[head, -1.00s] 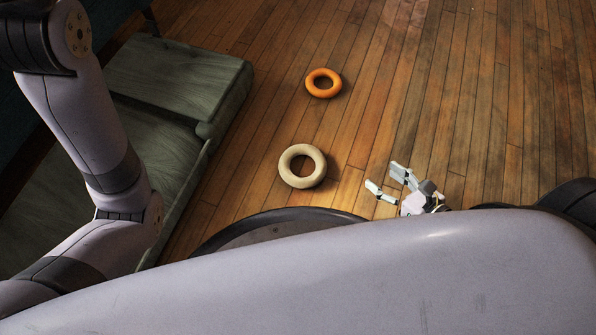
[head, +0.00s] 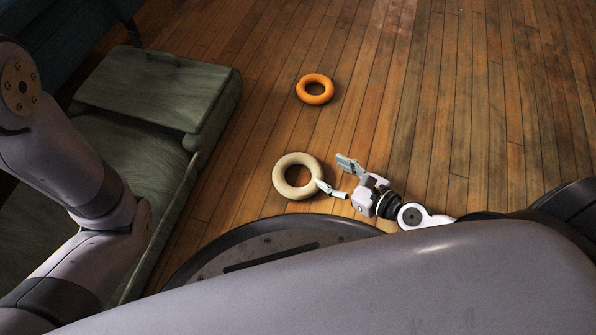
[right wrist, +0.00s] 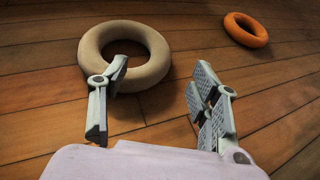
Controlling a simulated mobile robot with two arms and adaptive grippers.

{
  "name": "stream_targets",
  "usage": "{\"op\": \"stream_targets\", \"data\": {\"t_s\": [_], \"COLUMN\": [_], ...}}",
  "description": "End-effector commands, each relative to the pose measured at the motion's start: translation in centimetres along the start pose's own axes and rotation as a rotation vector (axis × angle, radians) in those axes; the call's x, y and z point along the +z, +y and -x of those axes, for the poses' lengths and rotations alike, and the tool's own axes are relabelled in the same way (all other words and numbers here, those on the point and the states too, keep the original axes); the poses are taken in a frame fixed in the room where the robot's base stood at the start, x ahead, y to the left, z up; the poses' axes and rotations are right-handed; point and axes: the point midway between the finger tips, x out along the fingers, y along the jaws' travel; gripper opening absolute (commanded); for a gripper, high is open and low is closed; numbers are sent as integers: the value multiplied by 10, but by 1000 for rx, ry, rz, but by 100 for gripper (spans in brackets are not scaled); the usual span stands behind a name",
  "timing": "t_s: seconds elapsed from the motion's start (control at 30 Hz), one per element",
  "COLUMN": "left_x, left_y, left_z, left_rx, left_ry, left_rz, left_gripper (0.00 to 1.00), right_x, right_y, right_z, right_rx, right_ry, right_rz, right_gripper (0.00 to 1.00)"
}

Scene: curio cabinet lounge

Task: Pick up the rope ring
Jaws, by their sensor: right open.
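The rope ring is most likely the beige ring (head: 282,186), which lies flat on the wooden floor; no rope texture can be made out. It also shows in the right wrist view (right wrist: 153,71), ahead of the fingers and slightly left. My right gripper (head: 335,175) is open and empty, at the ring's right side. In the right wrist view my right gripper (right wrist: 155,95) has its left finger overlapping the ring's near edge; whether they touch I cannot tell. The right finger is clear of it. My left gripper is out of view.
An orange ring (head: 315,99) lies on the floor (head: 440,110) beyond the beige ring; the right wrist view shows it too (right wrist: 243,40). A low green cushioned piece (head: 150,85) stands at the left. The floor at the right is clear.

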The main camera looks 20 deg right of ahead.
Motion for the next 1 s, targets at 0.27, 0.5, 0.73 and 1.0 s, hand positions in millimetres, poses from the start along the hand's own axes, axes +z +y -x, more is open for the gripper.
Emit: {"op": "stream_targets", "data": {"t_s": [0.27,0.5,0.73,1.0], "left_x": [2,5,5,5], "left_y": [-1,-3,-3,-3], "left_z": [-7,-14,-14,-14], "left_rx": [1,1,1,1], "left_ry": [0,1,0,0], "left_rz": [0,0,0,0], "left_gripper": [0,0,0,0], "right_x": [0,1,-1,-1], "right_y": [0,2,3,2], "right_z": [-23,-56,-73,-72], "right_rx": [-1,-2,0,0], "right_ry": [0,-1,2,2], "right_rz": [-1,-3,-1,-1], "right_gripper": [57,57,57,51]}}
